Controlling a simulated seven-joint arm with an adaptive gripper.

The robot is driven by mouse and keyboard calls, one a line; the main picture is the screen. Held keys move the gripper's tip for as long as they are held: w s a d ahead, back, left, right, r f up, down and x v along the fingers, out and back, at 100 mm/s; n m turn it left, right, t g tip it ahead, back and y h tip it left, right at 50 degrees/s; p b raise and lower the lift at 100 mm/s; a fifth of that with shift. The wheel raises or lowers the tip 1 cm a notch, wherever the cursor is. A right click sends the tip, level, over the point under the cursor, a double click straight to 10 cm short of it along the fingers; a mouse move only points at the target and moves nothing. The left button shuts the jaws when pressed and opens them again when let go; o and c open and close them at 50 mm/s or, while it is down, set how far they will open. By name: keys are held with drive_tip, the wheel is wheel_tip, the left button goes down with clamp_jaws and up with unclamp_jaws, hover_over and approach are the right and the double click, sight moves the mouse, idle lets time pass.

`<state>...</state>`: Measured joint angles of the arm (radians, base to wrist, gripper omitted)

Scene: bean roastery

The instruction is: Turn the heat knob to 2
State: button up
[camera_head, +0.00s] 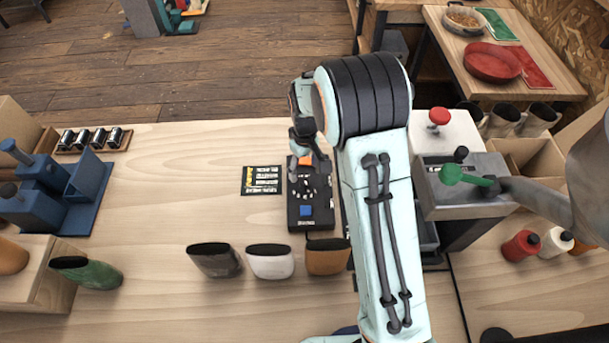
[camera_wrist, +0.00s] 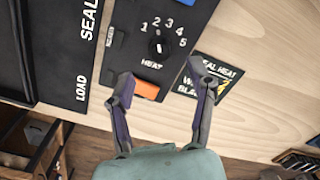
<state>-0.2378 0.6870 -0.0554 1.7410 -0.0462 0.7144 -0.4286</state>
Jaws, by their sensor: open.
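The heat knob (camera_wrist: 157,45) is a small black knob on a black control panel (camera_wrist: 128,47), with the numbers 1 to 5 arced around it and the word HEAT beside it. I cannot tell for sure which number its pale mark points to. My gripper (camera_wrist: 162,74) is open, its two fingers spread on the HEAT side of the knob, not around it. An orange part (camera_wrist: 147,90) of the panel shows between the fingers. In the head view, the panel (camera_head: 294,218) lies below my dark gripper, which partly hides its far end; the knob cannot be made out clearly there.
A black and yellow label card (camera_head: 262,180) lies left of the panel. Several pouches, among them a white one (camera_head: 270,262), stand in front. A grey machine with a green-knobbed lever (camera_head: 450,174) stands at right.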

wheel_tip(320, 180, up, 7)
idle(0.6)
wheel_tip(320, 180, up, 6)
drive_tip(key=t, duration=0.2)
hover_over(306, 180)
drive_tip(key=d, duration=0.2)
wheel_tip(306, 180, up, 4)
drive_tip(key=s+d+r+m, duration=0.1)
drive_tip(key=s, duration=0.1)
drive_tip(key=s+d+r+m+t, duration=0.1)
drive_tip(key=s+d+r, duration=0.25)
drive_tip(key=s, duration=0.45)
drive_tip(key=s+f+m+g, duration=0.1)
drive_tip(key=s+f+m, duration=0.1)
drive_tip(key=s, duration=0.6)
drive_tip(key=s+f+m+g, duration=0.2)
drive_tip(key=s+f, duration=0.2)
drive_tip(key=s, duration=0.5)
drive_tip(key=shift+s+a+y, duration=0.15)
drive_tip(key=shift+y, duration=0.25)
